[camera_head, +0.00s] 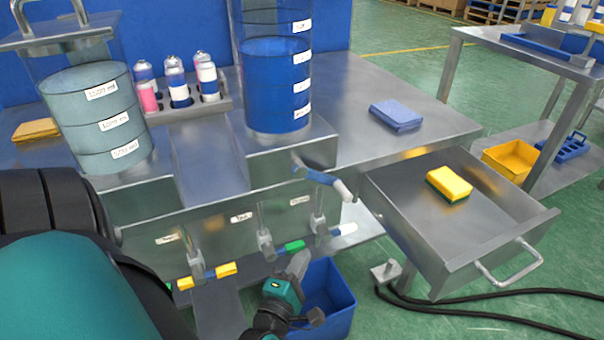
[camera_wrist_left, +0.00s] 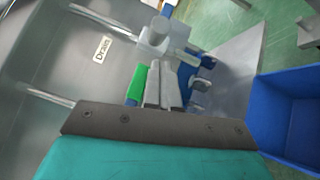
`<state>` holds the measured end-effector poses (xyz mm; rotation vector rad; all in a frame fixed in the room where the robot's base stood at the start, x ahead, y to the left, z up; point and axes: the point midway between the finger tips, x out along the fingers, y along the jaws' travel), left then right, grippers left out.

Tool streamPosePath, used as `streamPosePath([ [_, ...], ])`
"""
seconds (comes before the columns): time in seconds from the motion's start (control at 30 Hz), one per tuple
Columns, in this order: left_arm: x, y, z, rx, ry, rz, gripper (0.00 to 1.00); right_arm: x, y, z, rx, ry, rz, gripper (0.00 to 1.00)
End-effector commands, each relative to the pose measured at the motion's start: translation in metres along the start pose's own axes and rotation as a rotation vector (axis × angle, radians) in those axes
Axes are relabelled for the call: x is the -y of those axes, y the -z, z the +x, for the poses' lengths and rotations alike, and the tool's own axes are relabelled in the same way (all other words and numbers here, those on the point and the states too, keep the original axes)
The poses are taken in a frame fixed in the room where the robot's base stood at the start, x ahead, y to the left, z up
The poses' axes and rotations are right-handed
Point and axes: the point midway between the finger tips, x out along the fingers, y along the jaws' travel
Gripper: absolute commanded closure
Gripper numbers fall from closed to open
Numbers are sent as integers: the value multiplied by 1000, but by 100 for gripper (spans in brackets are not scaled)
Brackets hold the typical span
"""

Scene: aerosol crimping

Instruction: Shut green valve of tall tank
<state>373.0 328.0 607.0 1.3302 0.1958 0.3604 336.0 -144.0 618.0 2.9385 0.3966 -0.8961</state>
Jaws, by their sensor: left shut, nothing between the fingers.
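The tall tank (camera_head: 275,85) is a clear cylinder of dark blue liquid on a steel block. Below the bench front, the green valve handle (camera_head: 291,247) sits on a metal valve body and points sideways to the right. In the left wrist view the green handle (camera_wrist_left: 137,84) lies just left of my fingers. My left gripper (camera_head: 299,264) is shut and empty, right below the green handle; its fingers (camera_wrist_left: 162,82) point toward the valve body (camera_wrist_left: 155,40). I cannot tell whether they touch the handle. My right gripper is out of view.
Yellow (camera_head: 214,272) and white (camera_head: 343,229) valve handles flank the green one. A blue-and-white handle (camera_head: 322,180) sticks out from the tall tank's base. A blue bin (camera_head: 338,318) stands below. An open drawer (camera_head: 400,215) with a yellow sponge (camera_head: 449,184) projects at right.

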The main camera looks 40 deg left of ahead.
Motion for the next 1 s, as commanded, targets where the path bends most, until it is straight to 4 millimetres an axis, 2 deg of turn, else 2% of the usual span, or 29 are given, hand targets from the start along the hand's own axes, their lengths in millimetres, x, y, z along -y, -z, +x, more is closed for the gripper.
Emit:
streamPosePath([
  [0.03,-93,-22,14,-3,-231,-45,100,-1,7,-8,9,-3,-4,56],
  [0.3,-150,-36,18,-3,-227,-45,100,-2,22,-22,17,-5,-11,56],
  [0.43,-168,-40,19,-4,-227,-43,100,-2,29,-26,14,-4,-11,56],
  [0.63,-179,-42,21,-4,-230,-41,100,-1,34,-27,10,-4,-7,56],
  [1.0,-173,-41,20,-3,-216,-45,100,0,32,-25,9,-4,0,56],
])
